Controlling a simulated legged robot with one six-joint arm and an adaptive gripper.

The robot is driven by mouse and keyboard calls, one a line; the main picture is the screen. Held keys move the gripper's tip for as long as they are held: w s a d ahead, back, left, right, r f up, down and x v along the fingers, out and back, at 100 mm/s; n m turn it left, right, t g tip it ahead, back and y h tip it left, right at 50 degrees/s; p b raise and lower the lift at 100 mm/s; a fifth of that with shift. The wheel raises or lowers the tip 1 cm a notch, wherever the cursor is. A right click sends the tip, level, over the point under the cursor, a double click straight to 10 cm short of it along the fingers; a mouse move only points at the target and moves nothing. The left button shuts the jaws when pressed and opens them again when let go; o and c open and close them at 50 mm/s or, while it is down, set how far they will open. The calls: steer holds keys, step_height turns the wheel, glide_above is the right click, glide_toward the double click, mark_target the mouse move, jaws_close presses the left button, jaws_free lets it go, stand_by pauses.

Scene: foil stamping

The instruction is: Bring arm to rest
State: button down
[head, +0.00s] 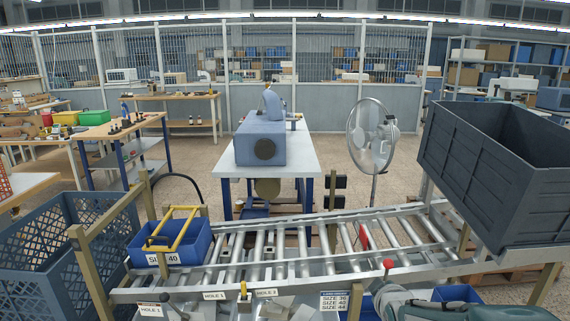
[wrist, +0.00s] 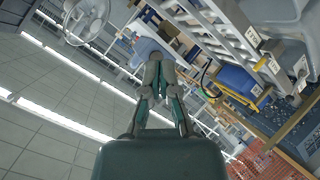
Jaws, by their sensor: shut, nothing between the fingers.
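My gripper (wrist: 157,64) points away from the wrist camera, its two fingers drawn together at the tips with nothing between them. It is clear of everything around it, as far as the wrist view shows. Teal and grey links of my arm show at the bottom right of the head view, low in front of the roller conveyor (head: 285,250). My fingers cannot be made out in the head view.
A blue bin (head: 140,250) marked SIZE 40, with a yellow handle, sits at the conveyor's left end. A dark crate (head: 500,180) stands high at right and a blue-grey crate (head: 60,240) at left. Behind are a blue machine (head: 260,145) on a table and a fan (head: 371,138).

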steer(key=s+a+r+m+g, duration=0.1)
steer(key=s+a+m+g, duration=0.1)
steer(key=s, duration=0.6)
steer(key=s+a+r+m+g, duration=0.2)
steer(key=s+m, duration=0.1)
steer(key=s, duration=0.5)
steer(key=s+a+r+m+g+y, duration=0.1)
steer(key=s+a+m+g, duration=0.1)
steer(key=s, duration=0.6)
steer(key=shift+s+r+m+g, duration=0.35)
steer(key=shift+r+m+g, duration=0.05)
steer(key=shift+m, duration=0.4)
